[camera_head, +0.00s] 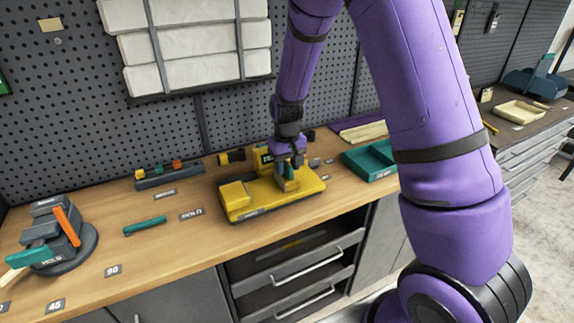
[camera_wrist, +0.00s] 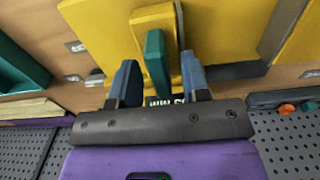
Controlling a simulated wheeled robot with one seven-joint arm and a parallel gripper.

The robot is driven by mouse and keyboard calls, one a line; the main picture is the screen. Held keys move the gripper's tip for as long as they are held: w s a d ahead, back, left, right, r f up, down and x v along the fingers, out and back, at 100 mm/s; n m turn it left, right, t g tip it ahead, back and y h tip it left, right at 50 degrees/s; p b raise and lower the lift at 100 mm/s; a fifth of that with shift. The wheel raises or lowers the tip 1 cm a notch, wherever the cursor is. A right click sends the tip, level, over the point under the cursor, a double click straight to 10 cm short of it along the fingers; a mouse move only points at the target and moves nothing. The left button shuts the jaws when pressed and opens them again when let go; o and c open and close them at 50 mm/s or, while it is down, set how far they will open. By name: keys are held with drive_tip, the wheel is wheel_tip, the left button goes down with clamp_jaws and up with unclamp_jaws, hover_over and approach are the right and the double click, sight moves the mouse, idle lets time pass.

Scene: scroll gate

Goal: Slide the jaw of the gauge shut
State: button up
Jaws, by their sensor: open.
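The yellow gauge (camera_head: 262,207) sits on the wooden bench, with a raised yellow block (camera_head: 235,194) at its left end. A teal tab (camera_wrist: 155,62) stands up on the gauge in front of a yellow upright part. My gripper (camera_head: 287,172) is over the right half of the gauge, pointing down. In the wrist view its two blue fingers are open, one on each side of the teal tab. The tab is nearer the left finger, and I cannot tell if they touch. In the head view my gripper partly hides the tab.
A teal tray (camera_head: 372,161) stands right of the gauge. A teal bar (camera_head: 145,226) lies to the left, and a dark clamp-like device (camera_head: 60,240) stands far left. A dark rack (camera_head: 170,177) is behind.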

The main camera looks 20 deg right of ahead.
clamp_jaws()
hover_over(254, 194)
drive_tip(key=shift+w+d, duration=0.1)
idle(0.4)
unclamp_jaws()
wheel_tip(254, 194, up, 11)
idle(0.6)
drive_tip(key=shift+f, duration=0.1)
